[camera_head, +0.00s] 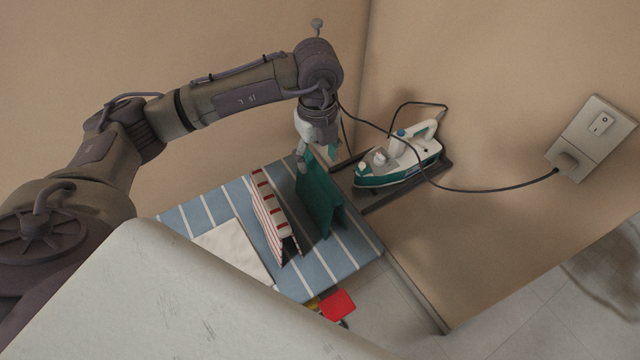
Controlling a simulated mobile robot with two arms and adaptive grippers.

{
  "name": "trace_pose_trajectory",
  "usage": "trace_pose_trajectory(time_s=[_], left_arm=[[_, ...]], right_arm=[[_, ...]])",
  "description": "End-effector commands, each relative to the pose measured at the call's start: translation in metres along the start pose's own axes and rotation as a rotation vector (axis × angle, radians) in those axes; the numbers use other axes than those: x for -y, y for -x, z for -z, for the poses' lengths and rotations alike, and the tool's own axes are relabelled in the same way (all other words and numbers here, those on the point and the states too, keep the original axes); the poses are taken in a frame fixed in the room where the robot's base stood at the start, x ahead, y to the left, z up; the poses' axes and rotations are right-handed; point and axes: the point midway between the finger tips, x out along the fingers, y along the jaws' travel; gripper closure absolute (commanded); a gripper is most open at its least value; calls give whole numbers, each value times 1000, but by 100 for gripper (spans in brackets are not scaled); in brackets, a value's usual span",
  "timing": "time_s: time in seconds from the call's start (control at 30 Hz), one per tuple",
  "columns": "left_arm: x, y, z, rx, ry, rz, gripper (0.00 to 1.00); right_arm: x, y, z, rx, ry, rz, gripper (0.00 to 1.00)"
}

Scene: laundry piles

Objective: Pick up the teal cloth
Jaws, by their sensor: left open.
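The teal cloth (321,203) stands folded like a tent on a blue and white striped surface (352,258), near its right side. My left gripper (303,163) is directly at the cloth's upper far end, pointing down, with its fingers partly hidden by the wrist. It is open. I cannot tell whether the fingers touch the cloth. My right gripper is not in view.
A red and white striped cloth (268,212) stands folded just left of the teal one. A white cloth (232,248) lies flat further left. An iron (398,160) rests on a dark tray (436,172), its cord running to a wall socket (566,162). A red item (338,304) lies below the surface's near edge.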

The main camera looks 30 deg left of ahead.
Motion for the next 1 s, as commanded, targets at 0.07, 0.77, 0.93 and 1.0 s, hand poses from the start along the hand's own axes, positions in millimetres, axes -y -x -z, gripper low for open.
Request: trace_pose_trajectory(time_s=[0.07,0.77,0.93,1.0], left_arm=[[0,-4,1,-2,0,-2,38],[0,-54,1,-1,0,0,52],[0,-54,1,-1,0,0,80],[0,-54,1,-1,0,0,92]], right_arm=[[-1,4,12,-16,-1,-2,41],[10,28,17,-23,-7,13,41],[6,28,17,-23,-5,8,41],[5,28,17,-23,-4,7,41]])
